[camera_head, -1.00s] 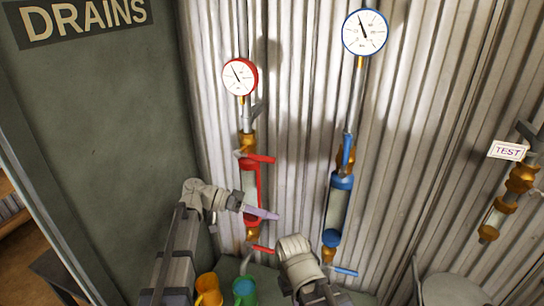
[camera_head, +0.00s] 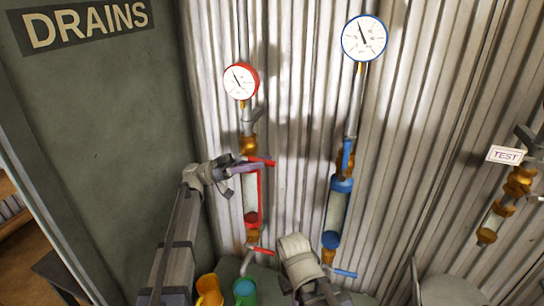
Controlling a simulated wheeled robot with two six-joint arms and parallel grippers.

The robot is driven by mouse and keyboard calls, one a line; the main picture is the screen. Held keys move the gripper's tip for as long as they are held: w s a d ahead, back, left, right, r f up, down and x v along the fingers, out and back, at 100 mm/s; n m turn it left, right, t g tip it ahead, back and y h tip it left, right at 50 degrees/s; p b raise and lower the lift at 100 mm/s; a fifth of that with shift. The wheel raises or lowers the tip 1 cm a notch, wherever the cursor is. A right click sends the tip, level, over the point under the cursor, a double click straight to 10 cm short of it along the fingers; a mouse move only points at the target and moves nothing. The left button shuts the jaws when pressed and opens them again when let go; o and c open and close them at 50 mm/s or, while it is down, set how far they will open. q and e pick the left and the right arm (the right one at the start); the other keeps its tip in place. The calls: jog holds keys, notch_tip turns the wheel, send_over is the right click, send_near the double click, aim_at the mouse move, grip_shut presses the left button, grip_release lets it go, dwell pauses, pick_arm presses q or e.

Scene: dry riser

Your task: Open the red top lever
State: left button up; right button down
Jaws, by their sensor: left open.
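The red top lever (camera_head: 262,161) sticks out to the right from the brass valve (camera_head: 248,146) above the red-framed sight glass (camera_head: 252,197). It lies close to level, tilting slightly down to the right. My left gripper (camera_head: 244,169) is open, just below and left of the lever, its fingers pointing right. I cannot tell whether it touches the lever.
A red bottom lever (camera_head: 264,251) sits under the red glass. The blue line has a top lever (camera_head: 347,155), a sight glass (camera_head: 337,210) and a bottom lever (camera_head: 345,273). Yellow (camera_head: 209,289) and green (camera_head: 245,291) mugs stand below. A red gauge (camera_head: 240,81) is above.

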pick_arm(q)
jog(key=shift+p+x, duration=0.55)
jog(key=shift+x, duration=1.55)
grip_shut()
